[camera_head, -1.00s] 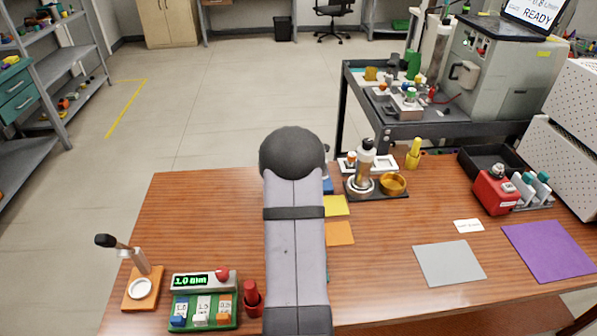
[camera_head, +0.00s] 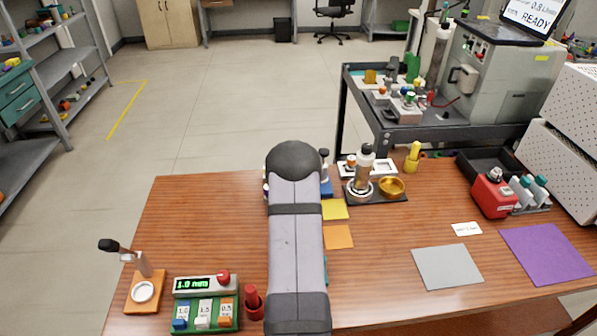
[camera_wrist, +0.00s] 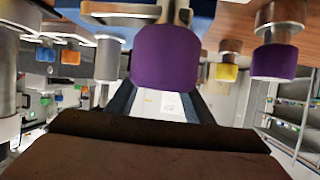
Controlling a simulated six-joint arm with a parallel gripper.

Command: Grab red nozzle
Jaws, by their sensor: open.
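No red nozzle shows clearly in the wrist view. A large purple nozzle (camera_wrist: 166,57) hangs near the middle there, in front of the gap between the dark fingers of my gripper (camera_wrist: 160,104). A second purple nozzle (camera_wrist: 274,61), a yellow nozzle (camera_wrist: 228,72), an orange nozzle (camera_wrist: 70,57) and a blue nozzle (camera_wrist: 46,54) show around it. My gripper is open, with nothing visibly held. In the head view my arm hides the gripper and most of the area behind it. A red piece (camera_head: 252,298) stands at the front left; I cannot tell whether it is a nozzle.
The wooden table (camera_head: 200,225) has free room left of my arm. A green control box (camera_head: 205,313) and a stand with an orange base (camera_head: 145,292) are at the front left. A black tray with a metal fixture (camera_head: 362,185) stands right of my arm.

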